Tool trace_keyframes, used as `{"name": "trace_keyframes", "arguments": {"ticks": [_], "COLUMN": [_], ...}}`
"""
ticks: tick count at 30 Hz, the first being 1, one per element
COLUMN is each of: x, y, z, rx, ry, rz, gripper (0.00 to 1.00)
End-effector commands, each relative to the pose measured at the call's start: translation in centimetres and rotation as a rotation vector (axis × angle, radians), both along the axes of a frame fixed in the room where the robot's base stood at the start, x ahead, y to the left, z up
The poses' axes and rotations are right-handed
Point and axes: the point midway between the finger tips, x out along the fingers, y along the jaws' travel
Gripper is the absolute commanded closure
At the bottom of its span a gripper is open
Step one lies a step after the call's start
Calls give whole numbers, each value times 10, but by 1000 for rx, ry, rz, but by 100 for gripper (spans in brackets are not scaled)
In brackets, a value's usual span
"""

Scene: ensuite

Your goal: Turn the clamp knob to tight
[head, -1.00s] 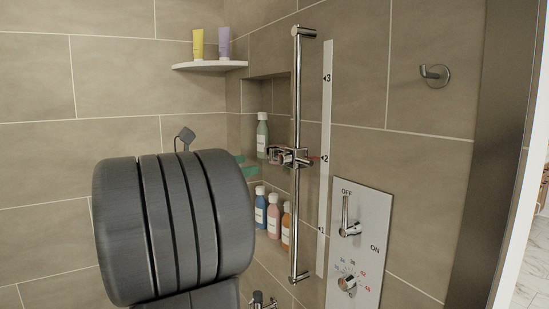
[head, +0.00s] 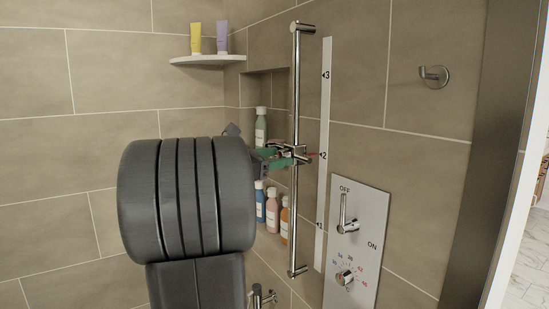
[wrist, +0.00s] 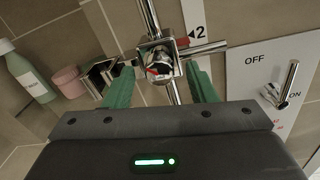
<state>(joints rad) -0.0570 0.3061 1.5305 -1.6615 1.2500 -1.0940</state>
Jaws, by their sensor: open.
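The clamp (head: 301,151) is a chrome block on the vertical rail (head: 297,220), level with mark 2 of the white scale strip. In the wrist view the round chrome clamp knob (wrist: 158,58) faces me, with a red mark low on its face. My gripper (wrist: 161,72) is open, with one green finger on either side of the knob and a gap visible to each side. In the head view my gripper (head: 280,158) reaches the clamp from the left, and its dark wrist hides part of the wall. Whether a finger touches the knob I cannot tell.
A square chrome holder (wrist: 100,75) sits close by the left finger. Bottles (head: 271,215) stand in the niche behind the rail. The shower control plate (head: 357,245) with its lever is at the lower right. A corner shelf (head: 208,61) holds two tubes.

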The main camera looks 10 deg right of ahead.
Motion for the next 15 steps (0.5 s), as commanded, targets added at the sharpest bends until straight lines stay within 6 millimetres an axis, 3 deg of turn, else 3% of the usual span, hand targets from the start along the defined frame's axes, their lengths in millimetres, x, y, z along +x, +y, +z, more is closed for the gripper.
{"name": "trace_keyframes", "arguments": {"ticks": [1,7,15], "x": [0,0,0], "y": [0,0,0], "z": [0,0,-1], "rx": [0,0,7], "ry": [0,0,-21], "rz": [0,0,0], "gripper": [55,93,93]}}
